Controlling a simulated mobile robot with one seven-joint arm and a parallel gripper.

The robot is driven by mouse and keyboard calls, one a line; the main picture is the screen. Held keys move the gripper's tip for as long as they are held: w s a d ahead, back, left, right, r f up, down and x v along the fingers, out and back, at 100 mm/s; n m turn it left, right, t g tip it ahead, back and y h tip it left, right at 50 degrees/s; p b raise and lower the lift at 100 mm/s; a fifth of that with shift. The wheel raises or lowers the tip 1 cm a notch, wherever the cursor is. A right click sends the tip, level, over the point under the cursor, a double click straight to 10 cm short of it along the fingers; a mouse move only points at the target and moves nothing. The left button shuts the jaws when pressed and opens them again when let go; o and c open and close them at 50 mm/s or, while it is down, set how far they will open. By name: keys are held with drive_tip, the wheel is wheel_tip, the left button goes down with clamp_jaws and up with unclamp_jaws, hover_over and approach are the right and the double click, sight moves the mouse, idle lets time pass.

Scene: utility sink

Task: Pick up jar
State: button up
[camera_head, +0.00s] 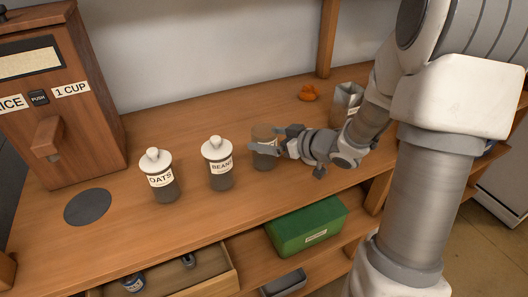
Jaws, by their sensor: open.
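Three jars stand upright in a row on the wooden counter. The left jar (159,175) has a white knobbed lid and an OATS label. The middle jar (218,163) has a matching lid and a BEANS label. The right jar (264,133) has a brownish top with no white lid visible, and its label is partly hidden by my gripper. My gripper (271,140) reaches in from the right at this jar, with its fingers apart. One finger crosses the jar's front and the other is near its far right side. I cannot tell whether they touch it.
A wooden rice dispenser (62,95) stands at the left, near a dark round disc (88,207). A small orange object (308,93) and a metallic container (346,102) are behind my arm. A green box (306,226) and an open drawer (195,278) are below the counter.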

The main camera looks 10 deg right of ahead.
drive_tip(key=b+x, duration=0.1)
drive_tip(key=x, duration=0.3)
drive_tip(key=shift+w+a+f, duration=0.15)
drive_tip(key=shift+a+f, duration=0.15)
drive_tip(key=c, duration=1.4)
drive_tip(key=shift+r, duration=0.1)
drive_tip(key=shift+c, duration=0.6)
drive_tip(key=shift+r, duration=0.1)
